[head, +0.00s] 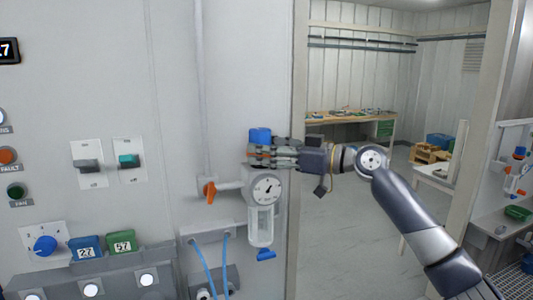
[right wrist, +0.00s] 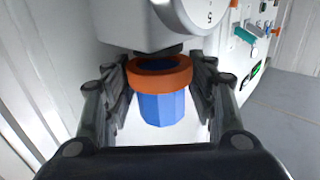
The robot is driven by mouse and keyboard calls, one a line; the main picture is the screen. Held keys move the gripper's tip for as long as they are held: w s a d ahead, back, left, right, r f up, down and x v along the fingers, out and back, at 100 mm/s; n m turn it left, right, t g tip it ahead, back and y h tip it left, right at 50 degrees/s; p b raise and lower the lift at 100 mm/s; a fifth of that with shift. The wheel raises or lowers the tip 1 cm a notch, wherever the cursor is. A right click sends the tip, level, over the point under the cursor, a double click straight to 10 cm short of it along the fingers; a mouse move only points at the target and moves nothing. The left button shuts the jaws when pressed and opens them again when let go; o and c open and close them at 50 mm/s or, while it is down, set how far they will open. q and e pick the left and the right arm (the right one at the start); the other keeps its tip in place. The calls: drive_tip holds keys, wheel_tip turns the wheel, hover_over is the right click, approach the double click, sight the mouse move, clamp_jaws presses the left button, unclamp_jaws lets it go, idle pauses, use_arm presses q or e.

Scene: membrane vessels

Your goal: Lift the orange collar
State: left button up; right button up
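The orange collar (right wrist: 160,73) is a ring around the upper part of a blue faceted knob (right wrist: 161,108) in the right wrist view. In the head view, the blue knob (head: 260,135) stands on top of the wall unit with the round gauge (head: 266,188); the collar is mostly hidden by my fingers. My right gripper (right wrist: 160,75) has one finger on each side of the collar, very close to its edges. I cannot tell whether the fingers press on it. My left gripper is not in view.
An orange valve handle (head: 208,190) sits on the pipe left of the gauge, and a clear bowl (head: 260,226) hangs below it. Switches and a blue rotary knob (head: 45,245) are on the panel at left. A doorway opens to the right, with a workbench (head: 350,117) beyond.

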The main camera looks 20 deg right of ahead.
drive_tip(key=shift+o, duration=0.9)
drive_tip(key=shift+r, duration=0.25)
drive_tip(key=shift+d, duration=0.15)
drive_tip(key=shift+s+d+f, duration=0.1)
drive_tip(key=shift+s+d, duration=0.2)
drive_tip(key=v, duration=1.1)
